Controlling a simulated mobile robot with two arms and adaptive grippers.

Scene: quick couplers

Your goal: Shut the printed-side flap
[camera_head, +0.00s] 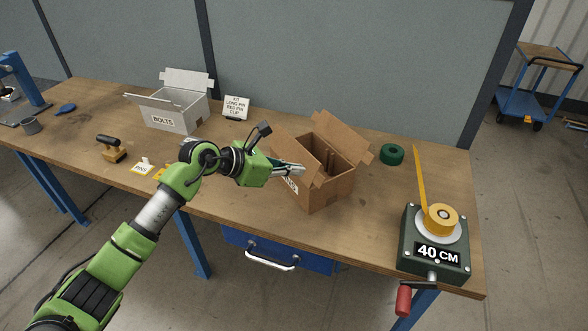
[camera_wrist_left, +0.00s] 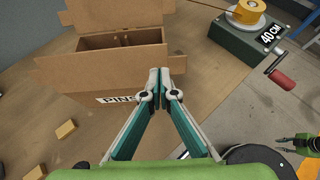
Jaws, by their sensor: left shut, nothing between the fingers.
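A brown cardboard box (camera_head: 333,187) stands open on the workbench, its flaps spread outward. In the left wrist view the box's printed side bears a partly visible "PINS" label (camera_wrist_left: 116,99). My left gripper (camera_head: 302,170) is shut and empty at the printed side of the box. Its closed fingertips (camera_wrist_left: 160,73) overlap the flap in the wrist view; I cannot tell whether they touch it.
A dark winch-like device (camera_head: 432,250) marked "40 CM" stands right of the box. A green tape roll (camera_head: 392,154) lies behind it. A white "BOLTS" box (camera_head: 172,116) and a small sign (camera_head: 236,107) stand at the back left.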

